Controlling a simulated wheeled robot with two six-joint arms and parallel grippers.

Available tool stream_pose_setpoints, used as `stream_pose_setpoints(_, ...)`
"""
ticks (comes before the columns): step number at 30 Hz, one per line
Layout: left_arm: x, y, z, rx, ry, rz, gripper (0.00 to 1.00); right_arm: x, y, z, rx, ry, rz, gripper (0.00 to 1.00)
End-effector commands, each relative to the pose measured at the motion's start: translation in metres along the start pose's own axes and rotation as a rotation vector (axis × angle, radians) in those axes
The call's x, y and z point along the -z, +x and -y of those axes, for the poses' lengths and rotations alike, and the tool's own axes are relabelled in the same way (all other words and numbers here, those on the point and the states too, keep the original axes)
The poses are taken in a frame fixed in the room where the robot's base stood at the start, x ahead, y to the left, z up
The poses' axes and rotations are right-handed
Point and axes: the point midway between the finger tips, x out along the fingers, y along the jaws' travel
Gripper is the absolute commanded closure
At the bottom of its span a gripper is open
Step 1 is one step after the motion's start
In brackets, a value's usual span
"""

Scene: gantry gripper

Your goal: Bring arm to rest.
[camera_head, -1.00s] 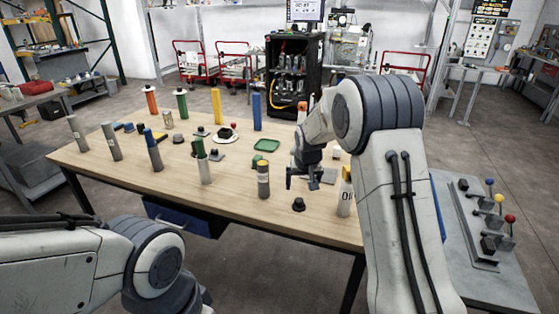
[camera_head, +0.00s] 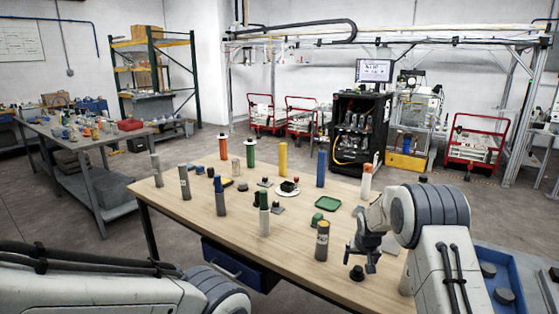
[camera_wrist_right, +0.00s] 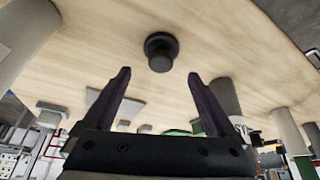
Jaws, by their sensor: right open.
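My right gripper (camera_head: 363,258) is open and empty over the front right part of the wooden table (camera_head: 190,205). In the right wrist view its two dark fingers (camera_wrist_right: 160,76) are spread with nothing between them. A small black knob-like piece (camera_head: 357,273) stands on the table close by the right gripper. It also shows in the right wrist view (camera_wrist_right: 160,52), beyond the fingertips and apart from them. My left arm crosses the lower left of the head view; its gripper is out of view.
A grey cylinder with a yellow top (camera_head: 322,240) stands left of the right gripper. A blue tray (camera_head: 490,300) lies at the lower right. Much of the table's front left is bare.

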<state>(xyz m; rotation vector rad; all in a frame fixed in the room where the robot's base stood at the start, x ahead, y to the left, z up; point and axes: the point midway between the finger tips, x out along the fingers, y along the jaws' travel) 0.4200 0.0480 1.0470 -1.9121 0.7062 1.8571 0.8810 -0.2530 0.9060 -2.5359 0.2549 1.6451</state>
Motion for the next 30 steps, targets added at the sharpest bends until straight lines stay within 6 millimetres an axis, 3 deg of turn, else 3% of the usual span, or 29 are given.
stream_pose_setpoints(14,0.0,0.001,0.0,0.0,0.0,0.0,0.12,0.002,-0.004,0.0,0.0,-0.001,0.001,0.09)
stream_pose_setpoints(24,0.0,-0.005,0.0,0.0,0.0,0.0,0.12,-0.015,0.029,0.0,0.0,-0.003,0.003,0.09)
stream_pose_setpoints(30,0.0,0.001,0.0,0.0,0.0,0.0,0.12,-0.011,-0.009,0.0,0.0,-0.002,-0.003,0.09)
